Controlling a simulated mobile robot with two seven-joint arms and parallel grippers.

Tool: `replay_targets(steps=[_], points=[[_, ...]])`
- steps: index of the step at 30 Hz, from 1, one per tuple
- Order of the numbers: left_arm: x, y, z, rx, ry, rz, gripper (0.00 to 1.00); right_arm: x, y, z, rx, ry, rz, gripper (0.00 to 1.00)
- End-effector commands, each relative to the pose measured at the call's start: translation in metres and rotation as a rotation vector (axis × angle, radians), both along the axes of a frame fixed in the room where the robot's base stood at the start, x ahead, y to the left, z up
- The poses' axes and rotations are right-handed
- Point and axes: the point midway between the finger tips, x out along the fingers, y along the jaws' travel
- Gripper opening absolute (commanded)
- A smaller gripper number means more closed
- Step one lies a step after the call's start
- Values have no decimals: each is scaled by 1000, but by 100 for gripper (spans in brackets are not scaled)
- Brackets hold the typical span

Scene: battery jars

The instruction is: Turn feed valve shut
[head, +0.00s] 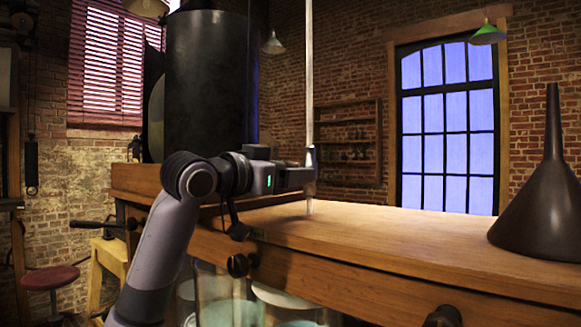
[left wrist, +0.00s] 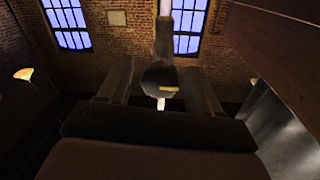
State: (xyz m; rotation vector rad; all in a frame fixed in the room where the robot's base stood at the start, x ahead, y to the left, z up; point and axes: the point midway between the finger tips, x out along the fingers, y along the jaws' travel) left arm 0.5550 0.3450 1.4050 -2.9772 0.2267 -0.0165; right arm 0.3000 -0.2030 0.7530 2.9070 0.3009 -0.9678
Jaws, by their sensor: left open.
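A thin metal feed pipe (head: 309,80) comes down from above to the wooden bench top. The valve body (head: 311,158) sits on it, partly hidden by my left gripper (head: 308,178). In the left wrist view my left gripper (left wrist: 158,92) is open, one finger on each side of a dark rounded valve part (left wrist: 157,72) with a small pale yellowish tab (left wrist: 169,88). The pipe (left wrist: 165,38) rises above it. I cannot tell whether either finger touches the valve. My right gripper is in neither view.
The wooden bench (head: 400,232) runs across to the right with a large dark funnel (head: 545,200) on it. Glass jars (head: 222,300) stand below the bench edge. A large black cylinder (head: 207,80) stands behind my arm. The bench top between pipe and funnel is clear.

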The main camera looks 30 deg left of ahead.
Motion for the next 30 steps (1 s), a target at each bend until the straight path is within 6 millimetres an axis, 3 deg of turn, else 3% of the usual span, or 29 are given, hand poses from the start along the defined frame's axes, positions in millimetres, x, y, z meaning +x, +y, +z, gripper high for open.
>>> replay_targets(steps=[10, 15, 30], points=[[6, -1, -1, 0, 0, 0, 64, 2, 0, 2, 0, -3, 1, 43], [6, -1, -1, 0, 0, 0, 9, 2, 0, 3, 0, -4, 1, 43], [5, -1, 0, 108, -8, 0, 9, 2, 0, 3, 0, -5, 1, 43]])
